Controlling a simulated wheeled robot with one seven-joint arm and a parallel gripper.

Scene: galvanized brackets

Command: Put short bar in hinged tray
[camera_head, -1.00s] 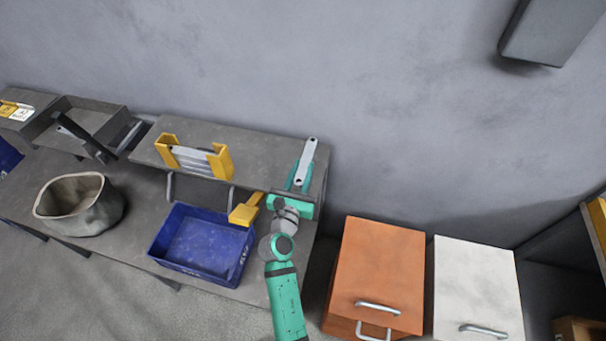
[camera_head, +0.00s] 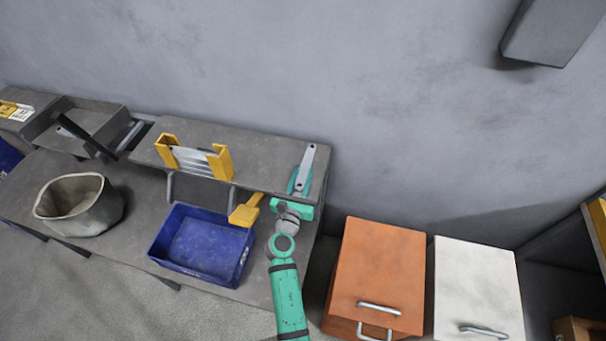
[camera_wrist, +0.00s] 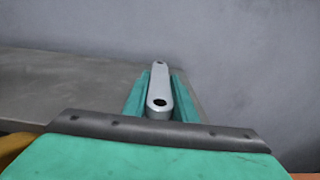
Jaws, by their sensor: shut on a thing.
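My gripper (camera_head: 299,184) is shut on a short grey metal bar (camera_head: 308,160) with a hole near each end. The bar also shows in the wrist view (camera_wrist: 159,92), lying lengthwise between the two green fingers and pointing away from me. The bar is at the right end of the raised grey shelf; I cannot tell whether it touches the shelf. A grey open tray (camera_head: 42,139) stands at the far left with a dark bar-like part slanting across it. It looks like the hinged tray, well to the left of my gripper.
A yellow holder (camera_head: 222,163) with grey bars stands on the shelf (camera_head: 262,160). A blue bin (camera_head: 204,244), a yellow-handled thing (camera_head: 243,214) and a fabric basket (camera_head: 93,213) are on the lower bench. Orange (camera_head: 382,262) and white (camera_head: 476,282) boxes stand at right.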

